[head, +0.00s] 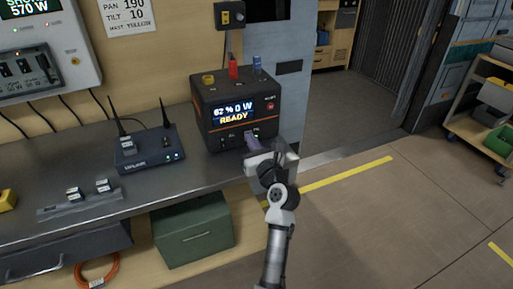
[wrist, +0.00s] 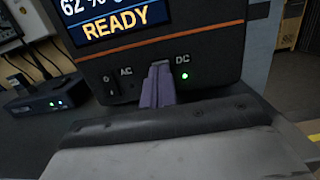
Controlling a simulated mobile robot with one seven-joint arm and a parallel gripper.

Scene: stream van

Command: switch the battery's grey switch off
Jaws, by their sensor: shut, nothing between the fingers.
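The battery (head: 211,136) is a black box with an orange stripe, standing on the bench. Its display reads 62 %, 0 W and READY. In the wrist view its front panel (wrist: 218,85) shows AC and DC labels, with a lit green light beside DC. A small dark rocker sits left of AC. My gripper (head: 250,138) is in front of the lower panel; its purple fingers (wrist: 159,84) are shut and empty, their tips at the panel between AC and DC. They cover the spot left of the green light, so I cannot make out the grey switch or tell contact.
A router (head: 149,155) with two antennas stands left of the battery. Yellow, red and blue plugs (head: 233,70) rise from the battery's top. A green box (head: 193,235) sits below the bench. The floor on the right is open, with a cart (head: 480,135) beyond.

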